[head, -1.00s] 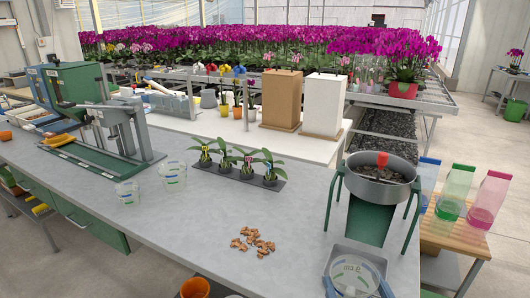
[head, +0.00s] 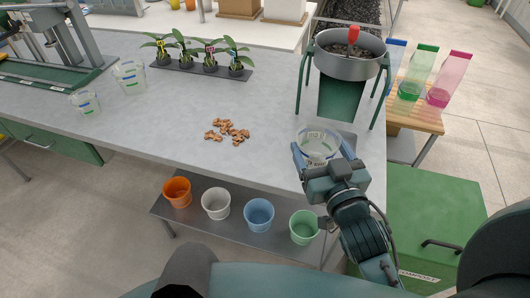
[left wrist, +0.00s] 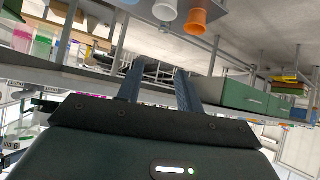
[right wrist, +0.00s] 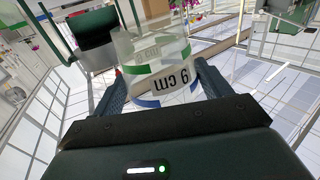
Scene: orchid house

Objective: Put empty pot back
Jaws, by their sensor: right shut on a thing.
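A clear pot (head: 318,143) is between the fingers of my right gripper (head: 323,155), which is shut on it in front of the green stand. In the right wrist view the pot (right wrist: 152,62) has green and blue bands and a "9 cm" mark; it looks empty. Two more clear pots stand upright on the bench at the left, a smaller one (head: 86,102) and a larger one (head: 130,75). My left gripper (left wrist: 157,75) shows only in the left wrist view, with its fingers apart and nothing between them.
A green-legged stand (head: 342,98) holds a pan of dark material behind the held pot. Brown chips (head: 228,131) lie mid-bench. Potted orchids stand on a dark tray (head: 180,68). Orange (head: 177,192), white, blue and green pots stand on a low shelf. A green bin (head: 430,205) is at right.

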